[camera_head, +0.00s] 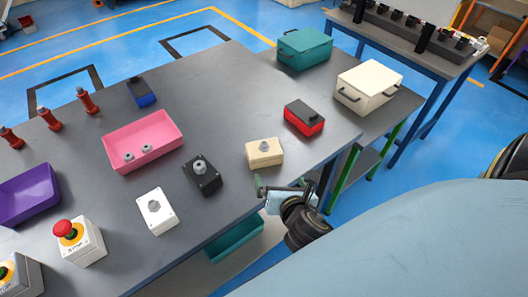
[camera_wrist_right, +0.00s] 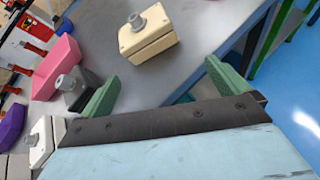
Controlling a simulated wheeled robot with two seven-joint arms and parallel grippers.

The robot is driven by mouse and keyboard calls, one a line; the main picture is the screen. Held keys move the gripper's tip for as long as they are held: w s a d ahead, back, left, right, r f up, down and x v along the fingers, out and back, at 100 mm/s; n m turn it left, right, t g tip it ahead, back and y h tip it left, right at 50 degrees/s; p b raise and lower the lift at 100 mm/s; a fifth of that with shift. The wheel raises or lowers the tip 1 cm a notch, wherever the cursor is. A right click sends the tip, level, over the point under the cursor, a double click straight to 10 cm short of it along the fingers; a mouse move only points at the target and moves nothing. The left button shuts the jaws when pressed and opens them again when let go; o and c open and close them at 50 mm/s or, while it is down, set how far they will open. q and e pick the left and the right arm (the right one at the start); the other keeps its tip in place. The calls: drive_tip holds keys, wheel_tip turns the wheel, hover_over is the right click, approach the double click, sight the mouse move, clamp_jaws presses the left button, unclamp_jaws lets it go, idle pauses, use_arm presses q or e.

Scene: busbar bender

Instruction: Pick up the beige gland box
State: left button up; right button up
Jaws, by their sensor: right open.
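The beige gland box (camera_head: 265,155), a small block with a grey gland on top, sits on the grey table near its right front edge. It also shows in the right wrist view (camera_wrist_right: 148,40), ahead of the fingers. My right gripper (camera_head: 274,186) is just in front of the box at the table edge, apart from it. Its two green fingers (camera_wrist_right: 160,85) are spread wide with nothing between them. My left gripper is not in view.
A black gland box (camera_head: 203,176) and a white gland box (camera_head: 156,212) stand left of the beige one. A red box with a dark top (camera_head: 304,118) lies behind right. A pink bin (camera_head: 143,141) holds glands. Bare table (camera_head: 230,120) surrounds the beige box.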

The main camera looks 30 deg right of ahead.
sight(264, 153)
drive_tip(key=w+n, duration=0.1)
drive_tip(key=w, duration=0.1)
drive_tip(key=w+d+f+n, duration=0.1)
drive_tip(key=w, duration=0.2)
drive_tip(key=w+d+n+t, duration=0.1)
drive_tip(key=w, duration=0.2)
drive_tip(key=shift+f+n+b, duration=0.3)
drive_tip(key=shift+f+b, duration=0.05)
drive_tip(key=shift+b, duration=0.05)
drive_tip(key=shift+b+x, duration=0.35)
drive_tip(key=shift+x, duration=2.3)
drive_tip(key=shift+w+a+r, duration=0.15)
drive_tip(key=shift+a+r, duration=0.05)
drive_tip(key=shift+c, duration=0.4)
drive_tip(key=c, duration=0.7)
